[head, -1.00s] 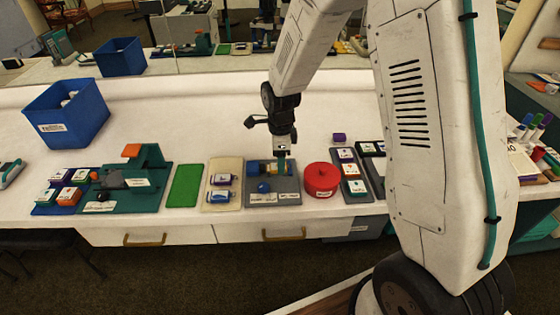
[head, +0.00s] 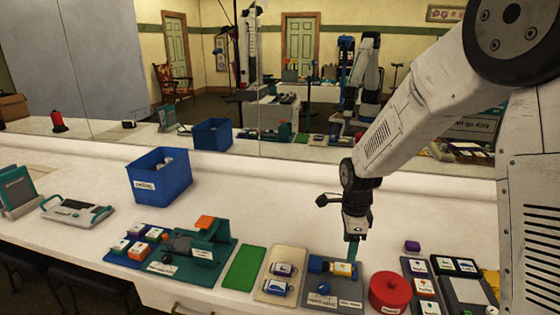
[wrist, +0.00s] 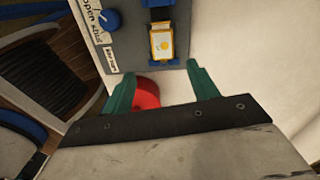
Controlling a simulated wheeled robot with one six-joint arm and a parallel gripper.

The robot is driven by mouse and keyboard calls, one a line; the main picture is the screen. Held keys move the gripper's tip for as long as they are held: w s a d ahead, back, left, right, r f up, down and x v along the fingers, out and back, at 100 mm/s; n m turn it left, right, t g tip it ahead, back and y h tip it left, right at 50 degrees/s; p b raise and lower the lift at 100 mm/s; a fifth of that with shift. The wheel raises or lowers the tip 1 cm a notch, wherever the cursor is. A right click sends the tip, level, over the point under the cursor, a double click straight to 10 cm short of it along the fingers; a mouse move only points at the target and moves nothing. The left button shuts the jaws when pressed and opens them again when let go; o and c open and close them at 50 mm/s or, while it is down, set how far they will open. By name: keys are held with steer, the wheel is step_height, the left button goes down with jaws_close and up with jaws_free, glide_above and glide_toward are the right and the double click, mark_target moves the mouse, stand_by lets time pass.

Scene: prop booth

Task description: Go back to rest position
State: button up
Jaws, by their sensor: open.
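My gripper (head: 353,246) hangs fingers down just above the grey board (head: 322,303) on the white counter. The board bears a blue knob (head: 323,287) and a blue fixture (head: 318,264) with a yellow and white labelled piece (head: 343,269). In the wrist view my two green fingers (wrist: 160,75) are spread wide, with nothing held. The labelled piece (wrist: 162,42) sits beyond the fingertips, and the blue knob (wrist: 109,20) is to the left. A red round pot (wrist: 146,92) shows between the fingers, partly hidden by my gripper.
The red lidded pot (head: 389,291) stands right of the board. Left are a cream tray (head: 288,259), a green mat (head: 244,268), a teal fixture (head: 205,255) and a blue bin (head: 160,178). A mirror (head: 290,70) rises behind the counter. The counter behind the row is mostly clear.

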steer(key=s+d+r+n, duration=0.1)
steer(key=s+r+n, duration=0.8)
steer(key=s, duration=0.6)
steer(key=s+d+r+n+t, duration=0.1)
steer(key=s+d+r+n, duration=0.1)
steer(key=s+r+n, duration=0.8)
steer(key=s+n, duration=0.1)
steer(key=s, duration=0.3)
steer(key=shift+s+r+t, duration=0.15)
steer(key=shift+s+t, duration=0.15)
steer(key=shift+s, duration=0.05)
